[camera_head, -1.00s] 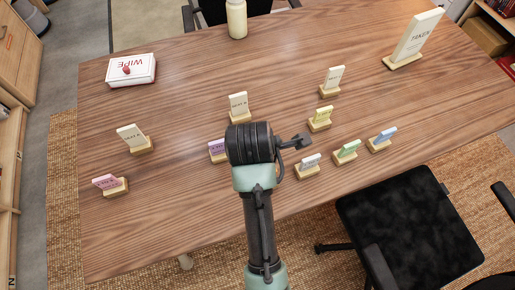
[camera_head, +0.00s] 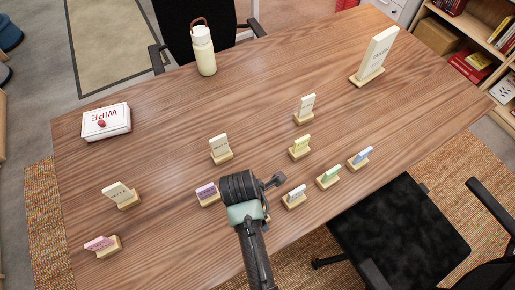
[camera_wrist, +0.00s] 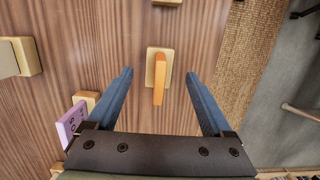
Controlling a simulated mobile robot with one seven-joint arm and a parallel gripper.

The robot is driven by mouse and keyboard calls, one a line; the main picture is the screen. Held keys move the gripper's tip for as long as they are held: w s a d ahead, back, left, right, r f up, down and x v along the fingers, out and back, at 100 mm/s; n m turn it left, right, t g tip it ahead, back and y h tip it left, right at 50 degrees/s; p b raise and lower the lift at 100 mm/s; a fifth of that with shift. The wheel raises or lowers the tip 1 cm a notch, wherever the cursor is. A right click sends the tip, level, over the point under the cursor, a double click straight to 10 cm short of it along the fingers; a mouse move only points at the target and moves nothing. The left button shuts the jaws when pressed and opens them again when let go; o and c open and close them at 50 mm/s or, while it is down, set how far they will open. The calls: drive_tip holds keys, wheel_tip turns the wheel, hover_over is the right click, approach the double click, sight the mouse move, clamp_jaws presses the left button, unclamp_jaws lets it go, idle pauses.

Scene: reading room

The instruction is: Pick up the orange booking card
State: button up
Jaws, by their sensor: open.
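The orange booking card (camera_wrist: 161,82) stands edge-on in a small wooden holder (camera_wrist: 152,56) in the wrist view. My gripper (camera_wrist: 159,74) is open, with one blue-grey finger on each side of the card and a gap on both sides. The card is not held. In the head view my gripper (camera_head: 266,185) is low over the near part of the table, and the orange card is hidden behind it.
A purple card (camera_head: 206,191) stands just left of my gripper; it also shows by the left finger in the wrist view (camera_wrist: 71,122). A white card (camera_head: 296,192) stands close on the right. Other cards, a WIPE box (camera_head: 106,123) and a bottle (camera_head: 204,55) stand farther off.

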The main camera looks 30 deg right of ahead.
drive_tip(key=f, duration=0.4)
drive_tip(key=shift+d+f, duration=0.3)
drive_tip(key=shift+d, duration=0.1)
clamp_jaws()
